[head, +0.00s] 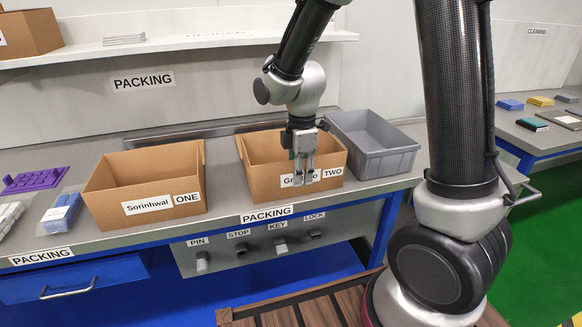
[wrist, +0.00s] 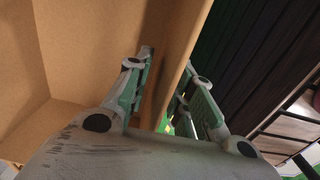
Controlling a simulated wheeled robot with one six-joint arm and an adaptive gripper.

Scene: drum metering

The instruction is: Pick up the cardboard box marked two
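The cardboard box marked TWO (head: 262,174) stands open-topped on the grey bench, with its label on the front wall. My gripper (head: 303,172) points down at this front wall and covers part of the label. In the wrist view, the fingers of my gripper (wrist: 167,85) stand on either side of the box wall (wrist: 182,62). The left finger is inside the box and the right finger is outside. The fingers look apart, with a gap between the left one and the wall. The tip of the outer finger is partly hidden by the wall.
An open cardboard box marked ONE (head: 142,207) stands to the left. A grey plastic bin (head: 388,163) stands close on the right. A shelf (head: 130,50) runs above the bench. Knobs (head: 280,245) line the bench front below. A green floor (head: 545,240) lies at right.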

